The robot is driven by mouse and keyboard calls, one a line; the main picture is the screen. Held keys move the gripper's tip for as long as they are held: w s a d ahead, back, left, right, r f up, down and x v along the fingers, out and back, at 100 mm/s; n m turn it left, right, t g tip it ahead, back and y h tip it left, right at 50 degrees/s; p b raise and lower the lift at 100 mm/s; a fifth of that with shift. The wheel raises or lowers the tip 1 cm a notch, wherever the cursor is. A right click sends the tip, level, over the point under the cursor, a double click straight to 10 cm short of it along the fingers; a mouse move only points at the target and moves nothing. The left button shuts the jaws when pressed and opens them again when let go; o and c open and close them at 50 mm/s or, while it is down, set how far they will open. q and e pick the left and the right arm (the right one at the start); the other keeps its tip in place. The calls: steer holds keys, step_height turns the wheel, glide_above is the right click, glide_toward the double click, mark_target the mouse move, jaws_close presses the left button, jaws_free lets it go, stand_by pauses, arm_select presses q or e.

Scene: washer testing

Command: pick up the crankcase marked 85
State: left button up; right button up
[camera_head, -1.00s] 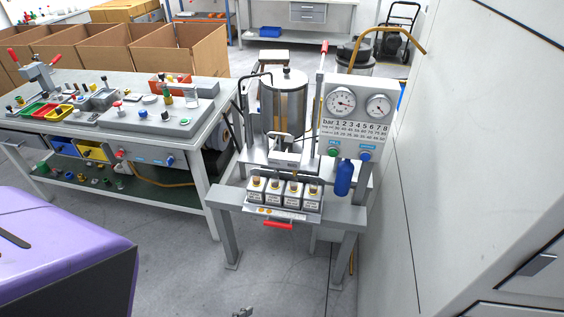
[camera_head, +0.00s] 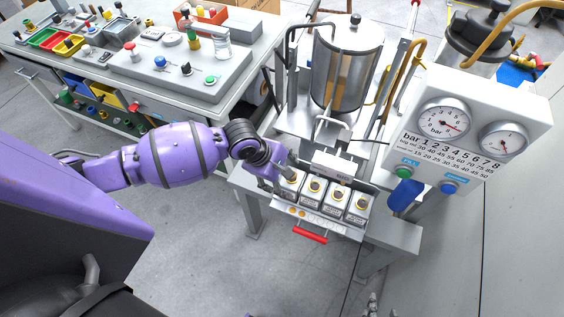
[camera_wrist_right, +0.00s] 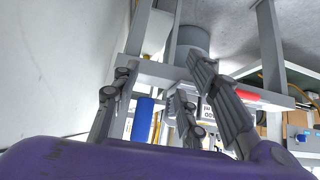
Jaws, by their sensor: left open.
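Several small white crankcases with dark labels and round gold-and-dark tops stand in a row in a holder (camera_head: 322,226) on the grey bench. The leftmost crankcase (camera_head: 291,184) is partly hidden by my left gripper (camera_head: 283,168); the rightmost crankcase (camera_head: 359,208) is clear. The labels are too small to read, so I cannot tell which is marked 85. My left gripper is open, close above and beside the leftmost crankcase; contact cannot be told. My right gripper (camera_wrist_right: 165,105) has its fingers spread with nothing held; its fingertips show at the bottom edge of the head view (camera_head: 372,306).
A red handle (camera_head: 310,236) sits at the holder's front. A worktable (camera_head: 180,62) with parts is at the left. Floor in front is clear.

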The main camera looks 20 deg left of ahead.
mark_target(292, 179)
arm_select(q)
steer(key=shift+w+a+r+n, duration=0.15)
steer(key=shift+w+a+n, duration=0.25)
steer(key=shift+w+a, duration=0.15)
steer(key=shift+w, duration=0.1)
steer(key=shift+d+f+b, duration=0.15)
steer(key=shift+d+f, duration=0.1)
steer(key=shift+f, duration=0.4)
steer(key=shift+d+f+b, duration=0.15)
steer(key=shift+d+f, duration=0.05)
steer(key=shift+f, duration=0.4)
steer(key=x, duration=0.3)
steer(key=shift+w+a+f, duration=0.15)
steer(key=shift+w+f, duration=0.05)
steer(key=shift+f, duration=0.25)
steer(key=shift+w+d+f+b, duration=0.15)
steer(key=shift+d+f+b, duration=0.05)
steer(key=shift+f+b, duration=0.1)
arm_select(e)
steer(key=shift+s+f, duration=0.1)
steer(key=shift+f, duration=0.55)
arm_select(q)
steer(key=c, duration=1.7)
steer(key=shift+w+r, duration=0.1)
steer(key=shift+r, duration=0.05)
arm_select(e)
steer(key=shift+s+d, duration=0.15)
